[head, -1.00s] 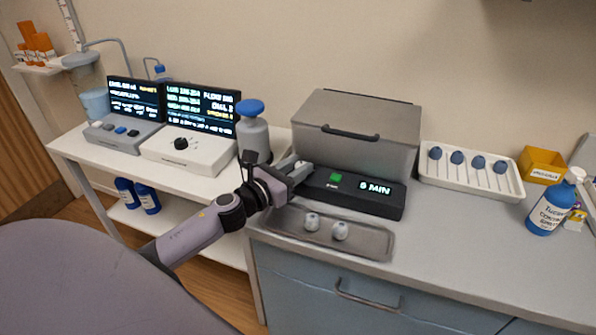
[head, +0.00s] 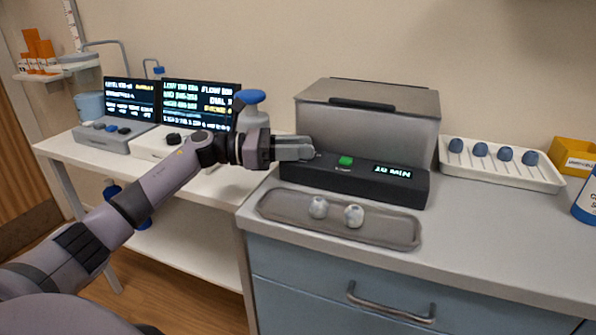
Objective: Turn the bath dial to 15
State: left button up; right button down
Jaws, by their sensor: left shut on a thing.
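The bath (head: 368,130) is a grey metal box with a lid and a black front panel (head: 405,194). Its display (head: 392,171) reads 10 MIN, and a green button (head: 345,160) sits left of the display. My left gripper (head: 306,151) reaches in from the left and is shut on the bath dial at the panel's left end. The fingers hide the dial, so its pointer cannot be read. My right gripper is not in view.
A grey tray (head: 280,216) with two pale round things lies in front of the bath. A white rack (head: 500,175) with several blue-topped pieces stands right. Left, a white table (head: 75,150) holds two consoles with screens and a blue-capped bottle (head: 252,110).

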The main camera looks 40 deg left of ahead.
pick_arm(q)
jog(key=m+g+b, duration=0.1)
jog(key=m+g+h+b, duration=0.1)
jog(key=b, duration=0.1)
jog(key=shift+w+a+f+g+h, duration=0.1)
jog(key=shift+w+g+h, duration=0.1)
jog(key=shift+g+h, duration=0.1)
jog(key=shift+g+b, duration=0.3)
jog(key=shift+w+m+g+h+b, duration=0.15)
jog(key=shift+m+g+h+b, duration=0.55)
jog(key=shift+m+g+b, duration=0.65)
jog(key=shift+g, duration=0.45)
jog(key=shift+m+g, duration=0.25)
jog(key=shift+g, duration=0.05)
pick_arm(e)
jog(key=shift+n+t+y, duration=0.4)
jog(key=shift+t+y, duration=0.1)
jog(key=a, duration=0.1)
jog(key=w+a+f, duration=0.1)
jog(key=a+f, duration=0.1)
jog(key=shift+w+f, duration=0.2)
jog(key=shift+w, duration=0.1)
pick_arm(q)
jog(key=o, duration=1.1)
jog(key=shift+c, duration=0.2)
jog(key=shift+r, duration=0.2)
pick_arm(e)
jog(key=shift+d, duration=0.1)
